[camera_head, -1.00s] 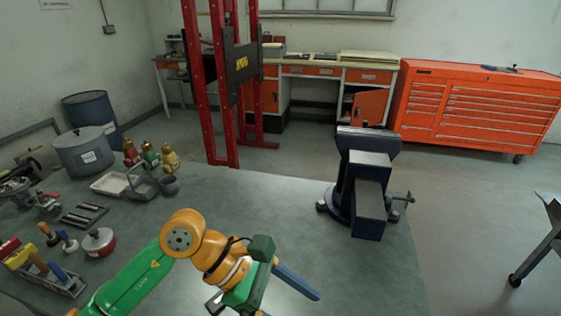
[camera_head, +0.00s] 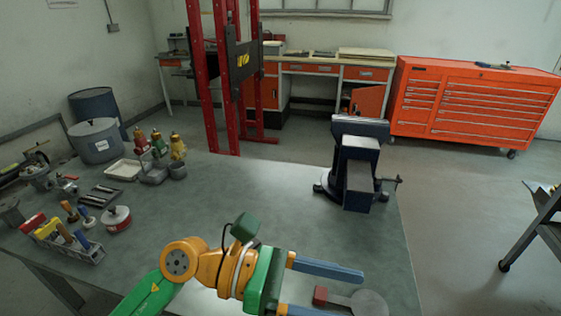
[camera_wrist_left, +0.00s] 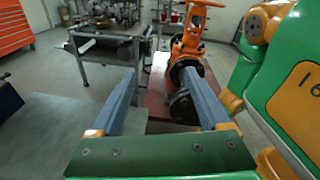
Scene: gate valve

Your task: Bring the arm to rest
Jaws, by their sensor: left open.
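My left gripper (camera_head: 341,294) is over the near part of the grey-green bench at the bottom of the head view. Its two blue fingers are apart and point right, with nothing held. In the left wrist view, the open fingers (camera_wrist_left: 160,76) point forward. An orange gate valve (camera_wrist_left: 188,45) with a handwheel stands beyond them on a red surface, and the right finger overlaps its lower part. The gap between finger and valve cannot be judged. My right gripper is not in view.
A dark blue vise (camera_head: 357,172) stands on the bench's right side. A grey disc with a red part (camera_head: 366,303) is near the fingers. A tool caddy (camera_head: 68,243), a red-sided tin (camera_head: 116,218) and a grey pot (camera_head: 96,142) are left. The bench middle is clear.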

